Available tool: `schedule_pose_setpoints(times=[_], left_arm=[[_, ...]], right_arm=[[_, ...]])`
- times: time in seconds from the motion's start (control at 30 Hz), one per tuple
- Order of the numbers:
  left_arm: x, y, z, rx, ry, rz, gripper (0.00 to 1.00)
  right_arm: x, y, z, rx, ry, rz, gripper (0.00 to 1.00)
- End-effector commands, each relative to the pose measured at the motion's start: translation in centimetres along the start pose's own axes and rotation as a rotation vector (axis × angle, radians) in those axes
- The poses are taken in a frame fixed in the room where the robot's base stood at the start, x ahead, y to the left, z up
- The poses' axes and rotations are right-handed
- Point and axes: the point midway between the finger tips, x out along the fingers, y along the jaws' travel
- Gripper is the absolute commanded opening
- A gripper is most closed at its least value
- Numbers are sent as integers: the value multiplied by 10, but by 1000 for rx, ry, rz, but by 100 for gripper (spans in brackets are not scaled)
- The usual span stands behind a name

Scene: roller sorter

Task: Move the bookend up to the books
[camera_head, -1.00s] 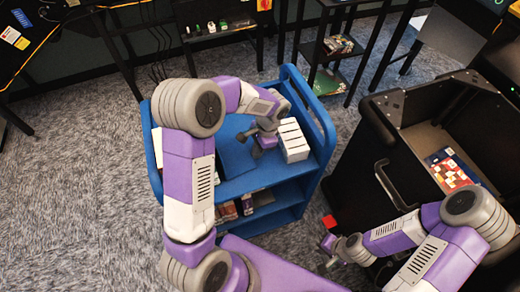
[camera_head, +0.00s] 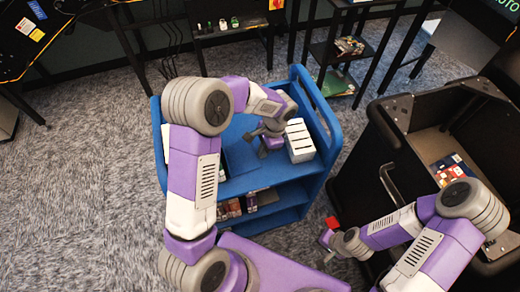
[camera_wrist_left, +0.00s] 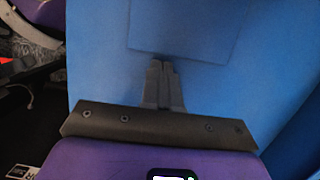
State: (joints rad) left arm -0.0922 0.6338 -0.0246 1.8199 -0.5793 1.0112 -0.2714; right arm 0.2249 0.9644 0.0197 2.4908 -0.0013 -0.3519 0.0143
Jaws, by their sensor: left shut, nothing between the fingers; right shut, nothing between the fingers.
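A darker blue flat plate (camera_head: 241,158), possibly the bookend, lies on the blue cart's top; its rectangle (camera_wrist_left: 185,28) also shows in the left wrist view. A white block with dark slots (camera_head: 300,141) stands at the right of the top; I cannot tell whether it is the books. My left gripper (camera_head: 266,149) is over the top between the plate and the block. In the left wrist view its fingers (camera_wrist_left: 161,84) are shut and empty, just short of the plate in the picture. My right gripper (camera_head: 328,248) is shut and empty, right of the cart.
The blue cart (camera_head: 329,120) has raised ends and a lower shelf with several small books or boxes (camera_head: 236,207). White upright items (camera_head: 166,145) show at its left end, partly behind my left arm. A black bin (camera_head: 375,160) stands close on the right.

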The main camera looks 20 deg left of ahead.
Motion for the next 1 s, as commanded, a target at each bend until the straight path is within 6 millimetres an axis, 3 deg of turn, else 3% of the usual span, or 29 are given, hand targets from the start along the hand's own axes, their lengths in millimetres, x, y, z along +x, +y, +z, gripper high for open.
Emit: schedule_pose_setpoints(times=[0.13, 0.3, 0.53, 0.83, 1.0], left_arm=[[-8, 1, -19, -9, -2, -2, 0], [-55, 0, -16, -12, 2, -4, 0], [-94, 0, -16, -10, 0, -2, 0], [-111, -9, -22, -75, -2, 19, 0], [-100, -12, -26, -102, -1, 25, 0]], right_arm=[[-9, -3, 0, 0, 0, 0, 0], [-23, -9, 1, 0, 0, 0, 0], [-34, -13, 2, 0, 0, 0, 0], [-52, -20, 2, 0, 0, 0, 0], [-50, -19, 2, 0, 1, 0, 0]])
